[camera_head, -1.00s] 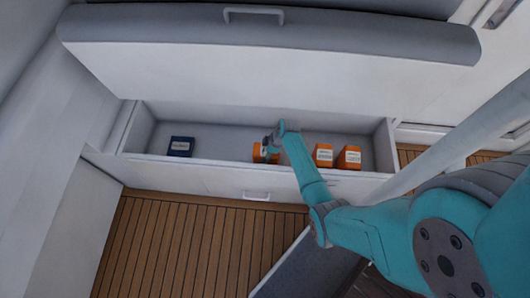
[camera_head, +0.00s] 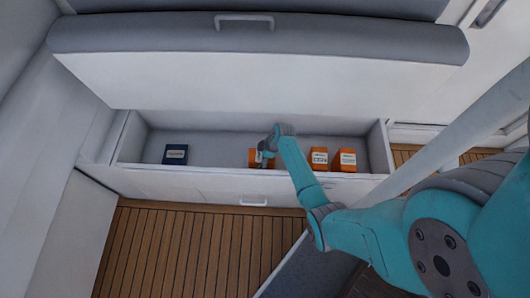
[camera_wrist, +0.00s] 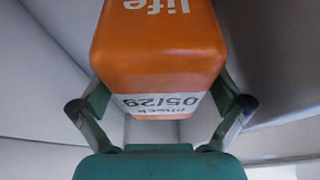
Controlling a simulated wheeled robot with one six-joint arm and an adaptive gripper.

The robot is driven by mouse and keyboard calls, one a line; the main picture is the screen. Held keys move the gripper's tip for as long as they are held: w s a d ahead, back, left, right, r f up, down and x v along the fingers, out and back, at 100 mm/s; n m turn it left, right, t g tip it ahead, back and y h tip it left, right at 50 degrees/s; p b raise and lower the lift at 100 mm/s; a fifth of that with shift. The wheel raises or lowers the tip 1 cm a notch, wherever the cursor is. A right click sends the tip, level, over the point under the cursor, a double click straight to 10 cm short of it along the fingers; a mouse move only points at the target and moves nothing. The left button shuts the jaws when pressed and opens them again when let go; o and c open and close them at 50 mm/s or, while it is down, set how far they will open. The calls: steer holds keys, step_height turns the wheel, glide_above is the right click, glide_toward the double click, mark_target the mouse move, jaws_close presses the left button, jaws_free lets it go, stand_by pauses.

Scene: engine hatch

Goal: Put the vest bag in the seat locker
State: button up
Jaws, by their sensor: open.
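The seat locker (camera_head: 220,184) is an open white drawer-like box below the seat. An orange vest bag (camera_head: 254,158) is inside it near the middle, partly hidden by my gripper (camera_head: 266,156). In the wrist view the orange bag (camera_wrist: 158,55), marked "life" and "05/29", fills the space between and beyond the fingers. My gripper (camera_wrist: 160,112) is open, with one finger on each side of the bag's lower end. I cannot tell whether the bag touches the locker floor. Two more orange bags, one (camera_head: 319,158) and another (camera_head: 344,160), stand to the right in the locker.
A dark blue box (camera_head: 175,154) sits at the left in the locker. The grey seat cushion (camera_head: 260,38) overhangs the back of it. A handle (camera_head: 253,202) is on the locker front. Wooden floor (camera_head: 180,250) in front is clear at left.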

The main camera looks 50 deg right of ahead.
steer(key=v, duration=1.1)
steer(key=shift+s+r, duration=0.15)
steer(key=shift+r, duration=0.15)
steer(key=s+a+f, duration=0.1)
steer(key=s+a, duration=0.1)
steer(key=a, duration=0.1)
steer(key=s+a+f+m+t+h, duration=0.1)
steer(key=s+a, duration=0.1)
steer(key=a, duration=0.1)
steer(key=s+a+f+m+h, duration=0.1)
steer(key=s+a, duration=0.1)
steer(key=a, duration=0.1)
steer(key=shift+s+a+t, duration=0.15)
steer(key=shift+a+t, duration=0.15)
steer(key=shift+t, duration=0.1)
steer(key=s+a+r+m+t+h, duration=0.1)
steer(key=s+a+r+m+t, duration=0.15)
steer(key=s+a+r, duration=0.5)
steer(key=s+a+r+m+t+h, duration=0.1)
steer(key=s+a+r+m+t, duration=0.2)
steer(key=s+r, duration=0.65)
steer(key=s+a+r+t, duration=0.1)
steer(key=s+r+t, duration=0.1)
steer(key=r, duration=0.6)
steer(key=s+a+r+t+y, duration=0.1)
steer(key=s+a+r+t, duration=0.1)
steer(key=r, duration=0.6)
steer(key=shift+v, duration=0.9)
steer(key=shift+a+f, duration=0.1)
